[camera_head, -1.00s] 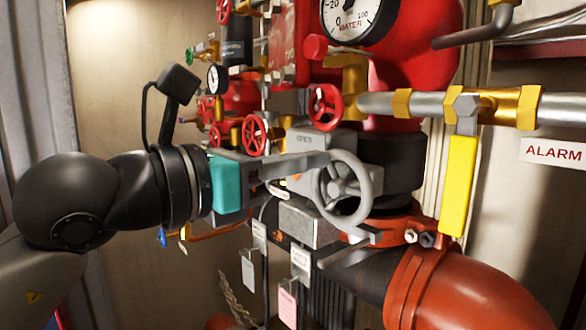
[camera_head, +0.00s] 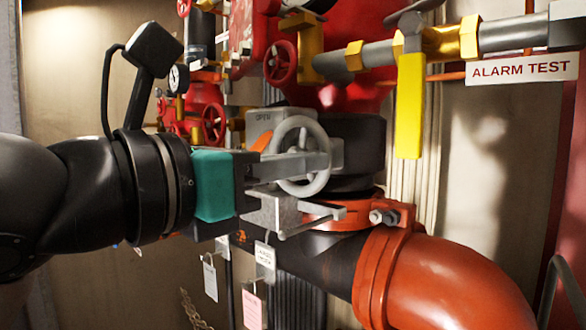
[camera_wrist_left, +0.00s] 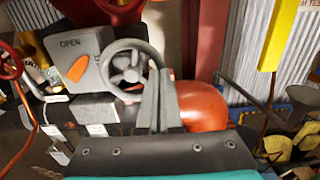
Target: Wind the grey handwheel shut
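The grey handwheel (camera_head: 299,121) is on the front of a grey gearbox (camera_head: 262,121) in the head view. It also shows in the left wrist view (camera_wrist_left: 131,75), with rim, spokes and hub visible. The gearbox is lettered OPEN, and an orange pointer (camera_wrist_left: 77,69) shows on its face. My left gripper (camera_head: 334,157) reaches in from the left, its fingers across the wheel. In the wrist view the fingers (camera_wrist_left: 160,72) are close together at the rim's right side and appear shut on it. They hide the contact. My right gripper is not in view.
A yellow lever (camera_head: 410,105) hangs from the pipe at upper right. A red-orange pipe elbow (camera_head: 440,275) curves away below right. Small red handwheels (camera_head: 280,62) and a gauge (camera_head: 179,78) stand behind. Tags (camera_head: 252,308) hang below the gearbox.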

